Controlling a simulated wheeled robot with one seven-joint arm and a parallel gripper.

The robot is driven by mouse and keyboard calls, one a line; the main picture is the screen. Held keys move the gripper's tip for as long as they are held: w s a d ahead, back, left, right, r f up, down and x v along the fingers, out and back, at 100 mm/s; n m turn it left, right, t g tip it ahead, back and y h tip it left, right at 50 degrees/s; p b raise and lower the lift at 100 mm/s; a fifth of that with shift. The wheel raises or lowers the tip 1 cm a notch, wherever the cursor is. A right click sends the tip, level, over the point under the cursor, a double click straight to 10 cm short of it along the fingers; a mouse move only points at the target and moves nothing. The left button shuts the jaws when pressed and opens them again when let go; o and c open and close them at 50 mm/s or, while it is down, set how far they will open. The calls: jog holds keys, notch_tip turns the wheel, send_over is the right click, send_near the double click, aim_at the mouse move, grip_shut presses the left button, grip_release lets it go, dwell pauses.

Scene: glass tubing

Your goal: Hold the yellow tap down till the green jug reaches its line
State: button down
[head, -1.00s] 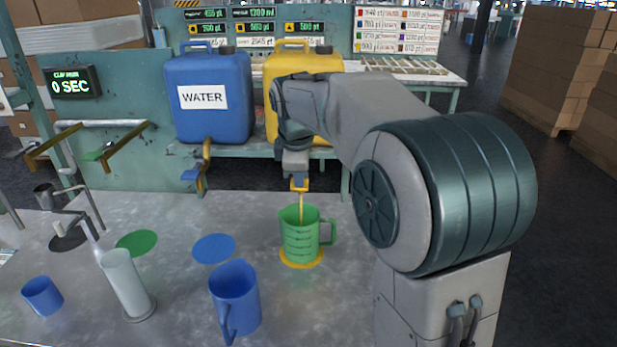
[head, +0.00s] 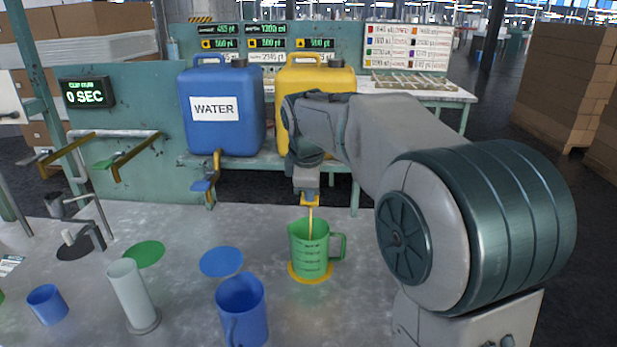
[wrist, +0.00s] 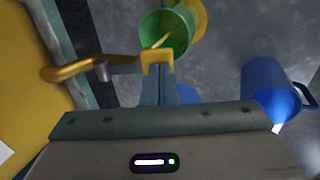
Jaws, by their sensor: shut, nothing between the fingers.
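The green jug (head: 311,250) stands upright on a yellow disc (head: 296,276), with dark marks on its side. A thin yellowish stream (head: 310,222) falls from the yellow tap (head: 310,201) into it. My gripper (head: 307,190) is shut and its tip is at the yellow tap, seemingly pressing on it from above. In the wrist view my gripper (wrist: 158,75) meets the tap's yellow lever (wrist: 157,56), and the stream runs into the green jug (wrist: 168,33). The yellow tank (head: 335,78) is partly hidden by my arm. The liquid level and the jug's line cannot be told apart clearly.
A blue WATER tank (head: 222,115) with a blue tap (head: 203,184) stands left of the yellow tank. A blue jug (head: 241,312), a pale cylinder (head: 131,295) and a blue cup (head: 47,305) are on the bench. Green and blue discs (head: 221,262) lie bare.

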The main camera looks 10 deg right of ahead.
jog(key=shift+r, duration=0.1)
jog(key=shift+r+p, duration=0.7)
jog(key=shift+p, duration=0.1)
jog(key=shift+r+p, duration=0.45)
jog(key=shift+r, duration=0.05)
jog(key=w+d+r+p+v, duration=0.1)
jog(key=w+p+v, duration=0.1)
jog(key=v, duration=1)
jog(key=shift+a+r+p, duration=0.2)
jog(key=shift+r+p, duration=0.15)
jog(key=shift+p, duration=0.25)
jog(key=shift+f, duration=0.1)
jog(key=s+d+f+m, duration=0.2)
jog(key=s+f+m, duration=0.5)
jog(key=s+f, duration=0.3)
jog(key=s+d+f+m+g+y, duration=0.1)
jog(key=s+d+f+m, duration=0.1)
jog(key=s+f+m, duration=0.6)
jog(key=s+f, duration=0.2)
jog(key=s, duration=0.5)
jog(key=shift+d+f, duration=0.15)
jog(key=shift+d, duration=0.05)
